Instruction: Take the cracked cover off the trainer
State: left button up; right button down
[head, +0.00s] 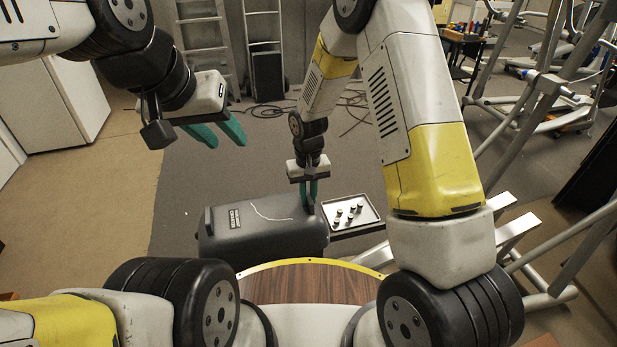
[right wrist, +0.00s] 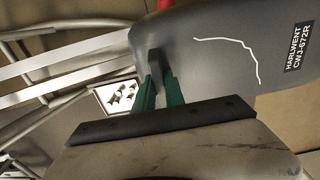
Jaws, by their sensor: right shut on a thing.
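The cracked cover (head: 262,236) is a dark grey shell with a white, jagged crack line and a label, at the lower middle of the head view. It fills the upper right of the right wrist view (right wrist: 225,75). My right gripper (head: 309,200) is at the cover's right end, its green fingers (right wrist: 160,88) shut on a black upright tab (right wrist: 155,62) of the cover. Whether the cover is lifted off its seat cannot be told. My left gripper (head: 218,134) is raised to the upper left of the cover, its green fingers apart and empty.
A tray (head: 336,226) with several small dark fasteners (head: 350,212) sits just right of the cover. The trainer's pale rails (head: 510,233) run along the right. Ladders (head: 203,40) and loose cables (head: 265,110) are at the back. The grey floor mat left of the cover is clear.

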jog(key=shift+r, duration=0.2)
jog(key=shift+r, duration=3.95)
